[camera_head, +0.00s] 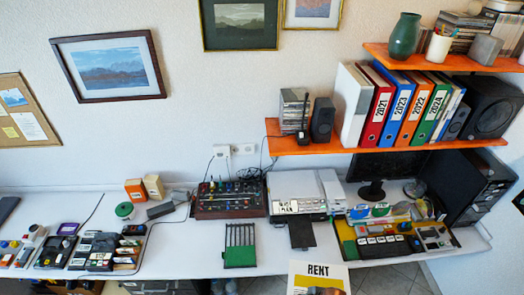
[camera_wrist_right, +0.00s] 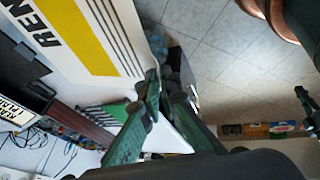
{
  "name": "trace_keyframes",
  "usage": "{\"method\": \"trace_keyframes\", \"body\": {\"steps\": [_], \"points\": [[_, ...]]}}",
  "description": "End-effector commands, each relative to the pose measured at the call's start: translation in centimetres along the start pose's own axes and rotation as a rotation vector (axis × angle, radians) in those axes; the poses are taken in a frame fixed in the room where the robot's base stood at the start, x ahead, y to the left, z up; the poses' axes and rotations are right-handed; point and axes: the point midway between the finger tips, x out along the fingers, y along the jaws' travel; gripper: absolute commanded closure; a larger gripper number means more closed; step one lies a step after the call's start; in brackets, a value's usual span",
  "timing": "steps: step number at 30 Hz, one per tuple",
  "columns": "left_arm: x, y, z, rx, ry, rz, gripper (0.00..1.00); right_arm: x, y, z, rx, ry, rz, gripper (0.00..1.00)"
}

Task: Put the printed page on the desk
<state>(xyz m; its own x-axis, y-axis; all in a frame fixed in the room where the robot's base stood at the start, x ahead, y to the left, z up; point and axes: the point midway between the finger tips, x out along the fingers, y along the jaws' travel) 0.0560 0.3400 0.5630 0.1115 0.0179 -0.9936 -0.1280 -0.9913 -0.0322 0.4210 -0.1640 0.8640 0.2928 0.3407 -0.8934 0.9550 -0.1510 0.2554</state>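The printed page (camera_head: 318,270) is white with a bold black heading starting "REN" and a yellow block. In the head view it is in the air at the bottom edge, in front of the desk (camera_head: 205,262), and its lower part is cut off. In the right wrist view the page (camera_wrist_right: 95,40) fills the upper left. My right gripper (camera_wrist_right: 157,78) has its dark green fingers converging at the page's edge, shut on it. My right gripper is not clearly visible in the head view. My left gripper is not in view.
The desk holds a mixer (camera_head: 230,198), a printer (camera_head: 297,190), a green-and-black slotted tray (camera_head: 240,245) and a monitor (camera_head: 385,168). An orange shelf (camera_head: 350,150) with binders hangs above. Bare desk shows left of the slotted tray. Tiled floor (camera_wrist_right: 220,60) lies below.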

Motion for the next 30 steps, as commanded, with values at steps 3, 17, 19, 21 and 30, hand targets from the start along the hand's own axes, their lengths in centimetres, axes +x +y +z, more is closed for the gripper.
{"method": "trace_keyframes", "body": {"steps": [3, 17, 19, 21, 30], "points": [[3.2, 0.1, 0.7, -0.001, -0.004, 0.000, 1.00, 0.1, 3.7, -0.7, 0.147, -0.038, 0.072, 1.00], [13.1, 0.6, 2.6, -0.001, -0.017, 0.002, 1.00, -7.7, 13.3, -3.8, 0.836, -0.231, 0.358, 1.00], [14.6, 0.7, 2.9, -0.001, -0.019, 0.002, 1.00, -9.4, 13.9, -3.9, 0.942, -0.262, 0.401, 1.00], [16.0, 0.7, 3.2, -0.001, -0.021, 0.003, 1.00, -11.1, 14.4, -4.0, 1.042, -0.291, 0.441, 1.00], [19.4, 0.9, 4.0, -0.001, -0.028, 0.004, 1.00, -16.7, 15.2, -3.7, 1.317, -0.374, 0.549, 1.00]]}}
